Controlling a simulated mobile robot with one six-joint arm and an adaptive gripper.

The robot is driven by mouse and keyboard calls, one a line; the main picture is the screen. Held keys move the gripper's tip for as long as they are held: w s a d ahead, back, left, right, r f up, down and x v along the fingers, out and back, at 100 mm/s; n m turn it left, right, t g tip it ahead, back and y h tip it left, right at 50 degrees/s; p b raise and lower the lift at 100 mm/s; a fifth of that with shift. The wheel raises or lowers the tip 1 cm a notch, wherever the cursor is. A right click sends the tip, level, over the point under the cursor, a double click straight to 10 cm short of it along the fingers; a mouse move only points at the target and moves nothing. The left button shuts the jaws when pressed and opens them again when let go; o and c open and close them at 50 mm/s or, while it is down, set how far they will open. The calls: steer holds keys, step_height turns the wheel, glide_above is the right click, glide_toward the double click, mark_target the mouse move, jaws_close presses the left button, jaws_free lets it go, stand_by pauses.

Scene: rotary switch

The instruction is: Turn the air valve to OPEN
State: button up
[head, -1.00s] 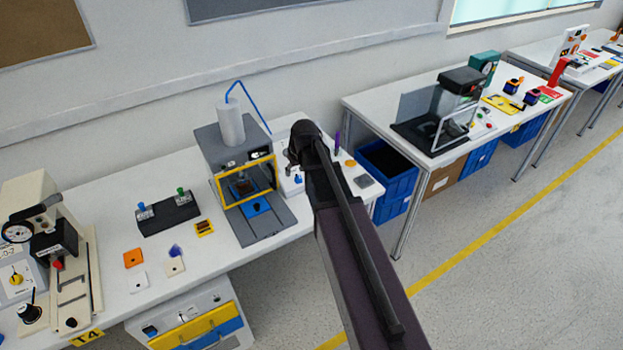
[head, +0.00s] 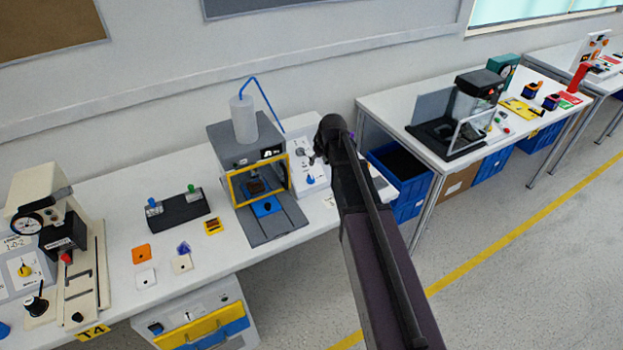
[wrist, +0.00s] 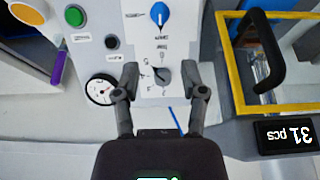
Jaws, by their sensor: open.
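A white control panel (head: 299,171) stands right of the press, partly hidden by my arm. It carries a blue pointer knob (wrist: 159,14), also visible in the head view (head: 310,180), and a dark grey pointer knob (wrist: 161,77) with markings around it. The labels are too small and tilted to read, so I cannot tell which knob is the air valve. My gripper (wrist: 161,80) is open, its fingers on either side of the grey knob in the picture. Contact with it cannot be told. The blue knob lies beyond the fingertips. In the head view my arm hides most of the gripper.
A round gauge (wrist: 101,90), a black button (wrist: 112,42) and a green button (wrist: 75,15) sit left of the grey knob in the wrist view. The yellow-framed press (head: 258,180) with its handle (wrist: 258,50) stands close on the right there. A blue bin (head: 408,190) is beyond the bench end.

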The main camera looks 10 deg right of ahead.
mark_target(312, 177)
steer(key=shift+b+x, duration=5.95)
steer(key=shift+x, duration=0.65)
